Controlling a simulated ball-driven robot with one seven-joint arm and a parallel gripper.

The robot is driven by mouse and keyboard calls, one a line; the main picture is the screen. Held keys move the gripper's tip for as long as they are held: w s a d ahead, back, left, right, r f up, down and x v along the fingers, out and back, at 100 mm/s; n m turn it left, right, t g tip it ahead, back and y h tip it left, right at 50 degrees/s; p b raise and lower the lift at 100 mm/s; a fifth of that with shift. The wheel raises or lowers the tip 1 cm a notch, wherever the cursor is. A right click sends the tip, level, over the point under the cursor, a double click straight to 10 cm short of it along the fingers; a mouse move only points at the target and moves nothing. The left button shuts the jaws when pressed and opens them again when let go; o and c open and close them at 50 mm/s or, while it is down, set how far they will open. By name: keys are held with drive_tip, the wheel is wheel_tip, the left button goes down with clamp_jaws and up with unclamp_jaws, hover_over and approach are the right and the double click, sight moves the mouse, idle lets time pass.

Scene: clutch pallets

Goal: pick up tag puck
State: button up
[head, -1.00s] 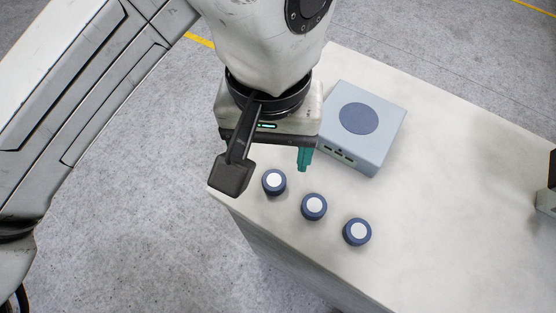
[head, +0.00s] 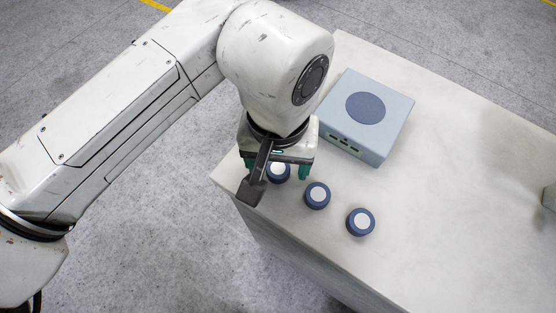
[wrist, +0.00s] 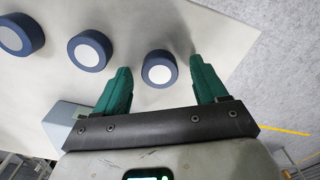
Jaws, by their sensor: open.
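Three round dark blue pucks with white tops stand in a row on the pale table. The nearest to my gripper is the left puck (head: 279,172), partly hidden by my gripper in the head view. In the wrist view this puck (wrist: 159,69) lies between and just beyond my green fingertips. The middle puck (head: 317,195) and the right puck (head: 360,222) stand clear; they also show in the wrist view (wrist: 90,50) and at its left edge (wrist: 20,35). My gripper (head: 276,172) is open and empty, its fingers pointing down. I cannot tell which puck is the tag puck.
A light blue-grey box (head: 391,133) with a round dark blue disc (head: 365,107) on top stands behind the pucks. The table (head: 440,240) is bare to the right. Its left corner and front edge are close to the pucks.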

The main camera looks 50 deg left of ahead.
drive_tip(key=c, duration=1.1)
drive_tip(key=shift+c, duration=0.2)
